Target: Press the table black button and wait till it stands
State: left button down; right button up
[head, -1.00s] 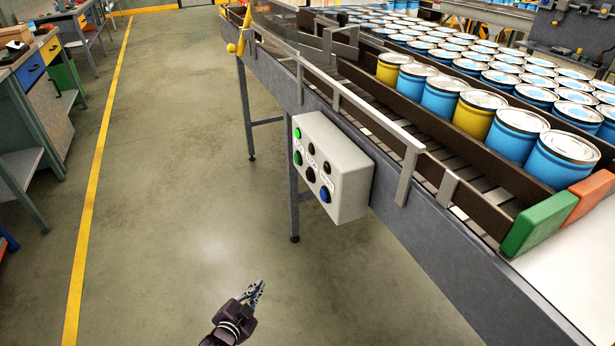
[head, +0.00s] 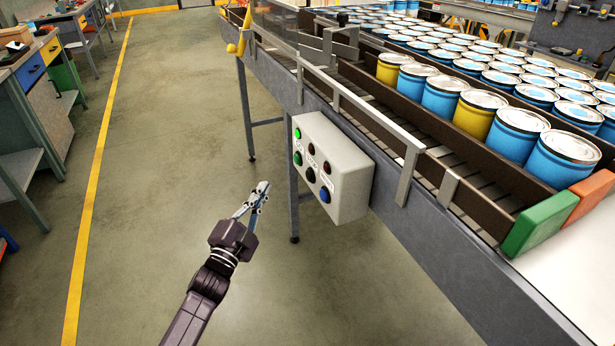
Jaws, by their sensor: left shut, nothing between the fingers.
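A white control box (head: 350,192) is fixed to the side of the conveyor table. Its front face has a lower row of a green button (head: 297,158), a black button (head: 310,174) and a blue button (head: 325,195). Above them are a lit green lamp (head: 297,133) and two dark red lamps. My left gripper (head: 263,187) is shut and empty, to the left of the box in the picture, and it appears apart from the buttons. My right gripper is not in view.
The conveyor table (head: 420,240) carries blue and yellow cans (head: 480,113) behind a brown rail. A table leg (head: 293,205) stands below the box. Green (head: 542,227) and orange blocks sit at the conveyor's near end. The floor left of the box is clear.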

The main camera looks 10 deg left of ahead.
aim_at(310, 176)
pick_arm(q)
jog(key=shift+d, duration=0.1)
jog(key=w+d+b, duration=0.3)
jog(key=w+d, duration=0.2)
jog(key=d, duration=0.2)
dwell(0.4)
jog(key=shift+d, duration=0.15)
dwell(1.2)
jog(key=shift+w+d+b, duration=0.2)
jog(key=shift+d+b, duration=0.05)
jog(key=shift+b, duration=0.05)
jog(key=shift+w+d, duration=0.25)
jog(key=shift+d, duration=0.15)
dwell(0.8)
jog(key=shift+s+a, duration=0.5)
jog(key=shift+a, duration=0.2)
